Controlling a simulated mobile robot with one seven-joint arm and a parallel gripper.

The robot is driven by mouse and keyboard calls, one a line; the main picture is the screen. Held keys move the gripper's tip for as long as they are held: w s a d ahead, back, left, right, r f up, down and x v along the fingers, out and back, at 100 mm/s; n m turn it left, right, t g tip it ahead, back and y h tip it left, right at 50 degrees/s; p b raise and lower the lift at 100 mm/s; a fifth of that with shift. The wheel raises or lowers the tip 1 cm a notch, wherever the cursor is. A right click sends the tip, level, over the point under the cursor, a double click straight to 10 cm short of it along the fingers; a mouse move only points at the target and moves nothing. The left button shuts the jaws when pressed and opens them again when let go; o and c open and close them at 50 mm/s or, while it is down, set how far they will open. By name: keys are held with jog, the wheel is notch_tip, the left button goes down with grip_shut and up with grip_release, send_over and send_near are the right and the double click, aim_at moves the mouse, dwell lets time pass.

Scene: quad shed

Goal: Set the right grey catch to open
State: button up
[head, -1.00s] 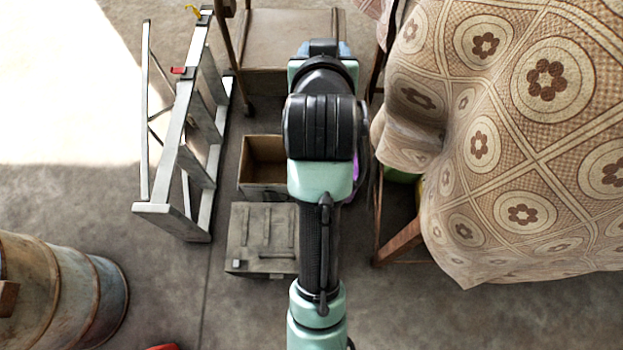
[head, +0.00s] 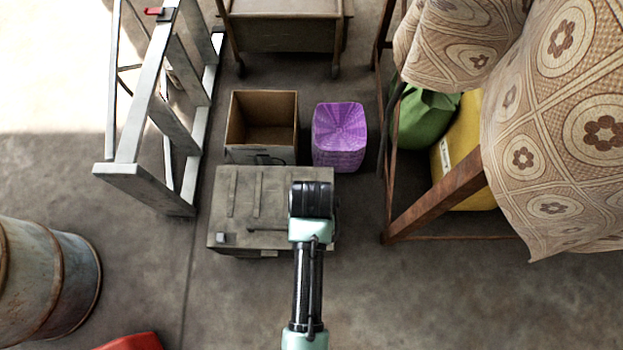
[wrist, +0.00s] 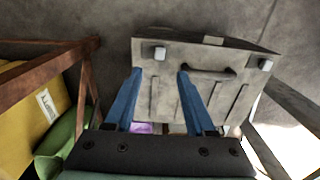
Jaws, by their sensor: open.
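A grey-brown case (head: 232,200) lies on the floor, partly behind my arm in the head view; it also fills the middle of the wrist view (wrist: 220,100). The wrist view sees it turned around, with a dark handle (wrist: 208,73) between two pale grey catches. The right catch (wrist: 159,53) appears on the left there and is hidden behind my arm in the head view. The other catch (wrist: 265,64) also shows in the head view (head: 221,238). My gripper's blue fingers (wrist: 159,72) are open and empty, with the right catch just beyond the gap between their tips.
A cardboard box (head: 262,152) and a purple basket (head: 339,138) stand behind the case. A rusty barrel (head: 45,280) stands front left. The floor right of the case is clear.

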notch_tip(320, 180, down, 10)
jog(key=b, duration=0.5)
grip_shut()
dwell(1.2)
